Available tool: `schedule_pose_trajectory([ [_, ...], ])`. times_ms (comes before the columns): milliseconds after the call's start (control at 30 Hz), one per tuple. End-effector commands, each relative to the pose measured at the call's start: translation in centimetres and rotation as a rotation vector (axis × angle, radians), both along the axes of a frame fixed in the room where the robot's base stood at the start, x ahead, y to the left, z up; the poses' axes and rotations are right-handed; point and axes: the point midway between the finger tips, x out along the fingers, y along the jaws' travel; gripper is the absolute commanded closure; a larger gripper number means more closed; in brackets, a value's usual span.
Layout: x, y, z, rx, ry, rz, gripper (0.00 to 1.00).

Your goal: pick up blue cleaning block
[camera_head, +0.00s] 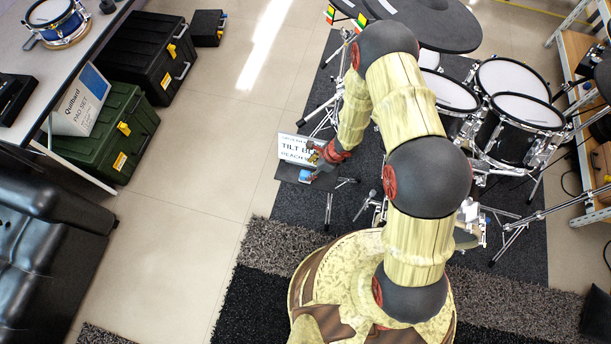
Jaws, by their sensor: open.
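A small blue block (305,176), which looks like the cleaning block, sits on a dark flat stand (290,172) in front of a white sign. It is tiny in this view and its edges are hard to make out. My gripper (314,158) is at the end of my arm, just above and slightly right of the block in the picture. It is open. The fingers are small and partly hidden by my wrist, and I cannot tell whether they touch anything.
The white lettered sign (296,149) stands right behind the block. Drums (513,80) and metal stands crowd the right. Black and green cases (112,135) and a black couch (45,240) are at left. The pale floor (200,170) between is clear.

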Motion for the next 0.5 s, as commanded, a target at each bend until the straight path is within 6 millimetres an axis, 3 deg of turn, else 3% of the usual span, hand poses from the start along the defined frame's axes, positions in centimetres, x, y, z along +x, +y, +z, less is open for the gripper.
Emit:
schedule_pose_trajectory([
  [500,0.7,2.2,-5.5,0.001,0.001,0.005,0.52],
])
